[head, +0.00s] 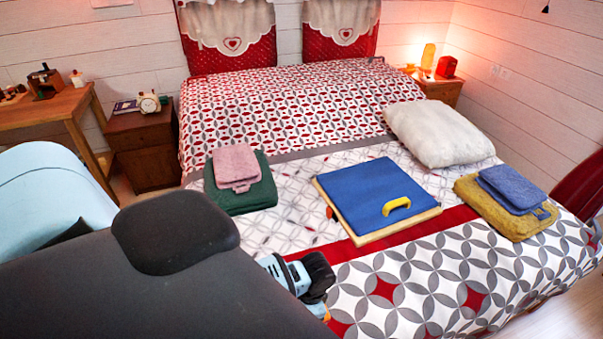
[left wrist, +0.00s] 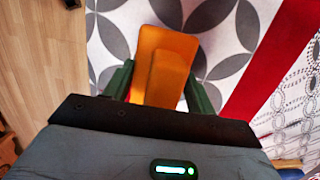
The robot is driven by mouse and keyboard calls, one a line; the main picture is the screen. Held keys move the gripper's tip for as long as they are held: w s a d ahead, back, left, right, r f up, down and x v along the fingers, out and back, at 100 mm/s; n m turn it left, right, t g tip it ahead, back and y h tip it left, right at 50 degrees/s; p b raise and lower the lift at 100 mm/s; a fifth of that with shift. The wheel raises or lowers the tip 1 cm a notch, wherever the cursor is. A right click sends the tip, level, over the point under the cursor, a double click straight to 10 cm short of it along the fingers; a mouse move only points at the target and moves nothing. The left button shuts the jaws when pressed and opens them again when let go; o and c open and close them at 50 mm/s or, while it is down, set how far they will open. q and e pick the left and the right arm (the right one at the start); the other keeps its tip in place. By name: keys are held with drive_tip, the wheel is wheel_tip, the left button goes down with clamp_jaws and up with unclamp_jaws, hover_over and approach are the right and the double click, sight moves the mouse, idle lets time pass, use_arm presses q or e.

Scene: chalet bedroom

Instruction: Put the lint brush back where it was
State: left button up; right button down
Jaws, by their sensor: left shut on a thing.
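My left gripper (left wrist: 160,88) is shut on an orange lint brush (left wrist: 171,62), gripped between its two dark green fingers in the left wrist view. The brush is a block with a raised ridge, over the patterned bedspread; I cannot tell whether it touches the cloth. In the head view the left gripper (head: 318,300) is at the near edge of the bed, with only a sliver of orange showing below it. A wood-edged blue board (head: 352,188) lies on the bed, with a yellow handle-shaped thing (head: 397,205) on it. My right gripper is not in view.
A pink folded cloth (head: 236,167) lies on a green one (head: 240,196) left of the board. Blue (head: 512,188) and mustard (head: 490,207) folded cloths lie right of it, near a white pillow (head: 438,133). The bedspread in front of the board is clear.

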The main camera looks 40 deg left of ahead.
use_arm(q)
drive_tip(key=f, duration=0.3)
drive_tip(key=shift+s+a+f+b, duration=0.1)
drive_tip(key=shift+a+f+b, duration=0.05)
drive_tip(key=shift+a+b, duration=0.2)
drive_tip(key=shift+f, duration=0.15)
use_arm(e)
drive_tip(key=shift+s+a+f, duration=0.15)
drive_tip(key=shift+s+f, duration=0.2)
use_arm(q)
drive_tip(key=shift+f, duration=0.15)
drive_tip(key=o, duration=1)
drive_tip(key=shift+c, duration=0.2)
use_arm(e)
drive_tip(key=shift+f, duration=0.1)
